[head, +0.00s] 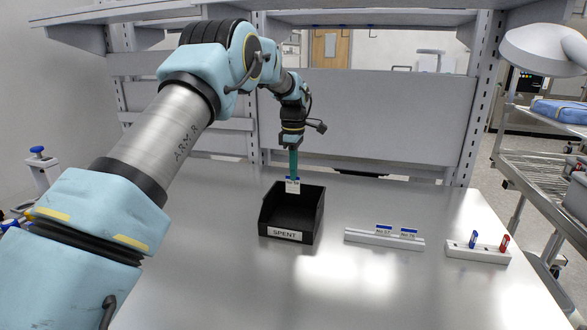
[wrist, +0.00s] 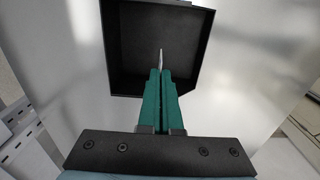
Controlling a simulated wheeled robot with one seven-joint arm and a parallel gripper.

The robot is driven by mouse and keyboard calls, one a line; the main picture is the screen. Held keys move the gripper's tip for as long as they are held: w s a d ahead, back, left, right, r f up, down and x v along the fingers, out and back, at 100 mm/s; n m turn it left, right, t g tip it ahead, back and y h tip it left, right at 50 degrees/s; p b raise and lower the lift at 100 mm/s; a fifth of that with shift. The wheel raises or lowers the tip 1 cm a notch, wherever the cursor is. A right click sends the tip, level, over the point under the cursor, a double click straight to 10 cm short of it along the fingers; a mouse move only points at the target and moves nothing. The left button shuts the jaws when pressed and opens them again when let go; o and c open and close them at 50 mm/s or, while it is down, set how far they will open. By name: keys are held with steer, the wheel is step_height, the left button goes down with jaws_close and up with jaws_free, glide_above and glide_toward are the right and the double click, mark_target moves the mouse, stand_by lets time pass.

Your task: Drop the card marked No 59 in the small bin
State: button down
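My gripper (head: 293,175) is above the small black bin (head: 306,226), near its back edge in the head view. The bin has an open top and a front label reading SPENT. My gripper is shut on a card (head: 293,187) with a white face and a blue top edge; its number is too small to read. In the wrist view the green fingers (wrist: 161,75) pinch the card (wrist: 161,58), seen edge-on, over the inside of the bin (wrist: 125,60). The visible part of the bin's inside looks empty.
A white rack (head: 385,240) with two blue-topped cards stands right of the bin. Farther right, a white block (head: 478,254) holds a blue and a red item. A back panel (head: 380,120) closes the rear. The metal tabletop (head: 240,290) is clear in front.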

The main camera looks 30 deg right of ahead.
steer(key=c, duration=0.5)
jaws_free()
steer(key=shift+c, duration=0.2)
steer(key=shift+r, duration=0.1)
steer(key=shift+r, duration=2.9)
